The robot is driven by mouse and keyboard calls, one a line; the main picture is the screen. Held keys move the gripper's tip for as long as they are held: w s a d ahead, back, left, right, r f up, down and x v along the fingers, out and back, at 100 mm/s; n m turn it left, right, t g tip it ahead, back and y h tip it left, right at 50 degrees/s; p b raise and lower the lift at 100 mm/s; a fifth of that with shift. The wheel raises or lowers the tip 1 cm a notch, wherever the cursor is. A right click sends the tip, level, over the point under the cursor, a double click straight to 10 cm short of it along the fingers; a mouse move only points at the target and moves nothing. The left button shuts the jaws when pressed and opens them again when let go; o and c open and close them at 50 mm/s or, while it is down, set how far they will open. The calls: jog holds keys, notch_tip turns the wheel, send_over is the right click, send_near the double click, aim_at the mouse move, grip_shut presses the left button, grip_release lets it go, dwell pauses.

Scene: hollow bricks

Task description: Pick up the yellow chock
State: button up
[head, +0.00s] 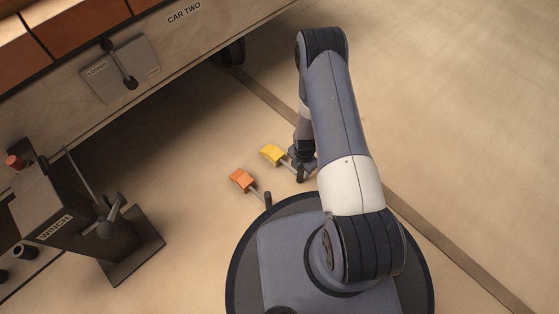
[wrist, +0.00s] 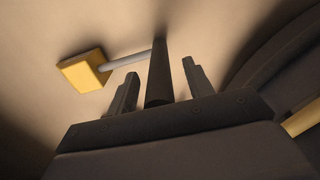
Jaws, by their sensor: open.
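The yellow chock (head: 271,153) lies on the floor, just left of my gripper (head: 303,168) in the head view. In the wrist view the yellow chock (wrist: 85,70) is at upper left. A grey rod runs from it to a dark upright grip (wrist: 158,75). My gripper (wrist: 160,68) is open, with one finger on each side of that grip in the picture. I see gaps on both sides and no clear contact. In the head view, my gripper partly hides the rod's end.
An orange chock (head: 242,180) with a rod and dark grip lies nearer my base. A winch (head: 65,215) stands at left, and the car labelled CAR TWO (head: 165,50) at upper left. A dark strip (head: 440,250) crosses the floor. The floor at right is clear.

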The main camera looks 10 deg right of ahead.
jog(key=shift+c, duration=0.3)
grip_shut()
dwell(1.1)
